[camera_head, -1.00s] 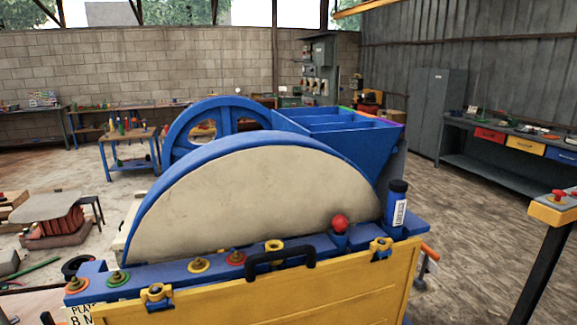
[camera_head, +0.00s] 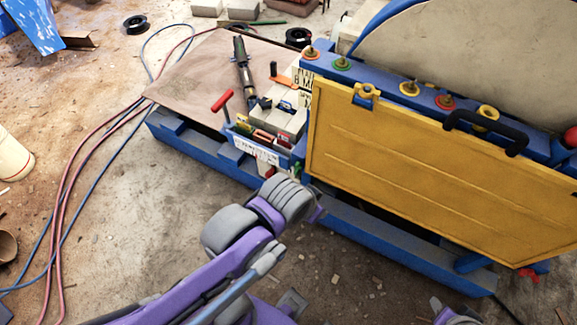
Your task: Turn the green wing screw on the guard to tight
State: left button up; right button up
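The green wing screw (camera_head: 341,63) is a small brass-coloured screw on a green ring. It sits near the left end of the blue rail (camera_head: 376,76), above the yellow guard panel (camera_head: 420,165). My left arm reaches in from the lower left. Its grey wrist end (camera_head: 285,200) is below and left of the guard, well apart from the screw. No fingers of the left gripper can be made out clearly. A small grey and purple part of mine shows at the bottom right; no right gripper can be made out.
Similar screws on an orange (camera_head: 311,52), a yellow (camera_head: 409,88) and a red ring (camera_head: 445,102) share the rail. A black handle (camera_head: 486,132) tops the guard. A tool tray with a red T-handle (camera_head: 222,100) stands left. Hoses (camera_head: 75,175) cross the floor.

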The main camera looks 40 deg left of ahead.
aim_at(298, 165)
jog(key=u, duration=1.4)
jog(key=k+j+u, duration=0.1)
jog(key=j+u, duration=0.25)
jog(key=k+j+u, duration=0.1)
jog(key=j+u, duration=0.25)
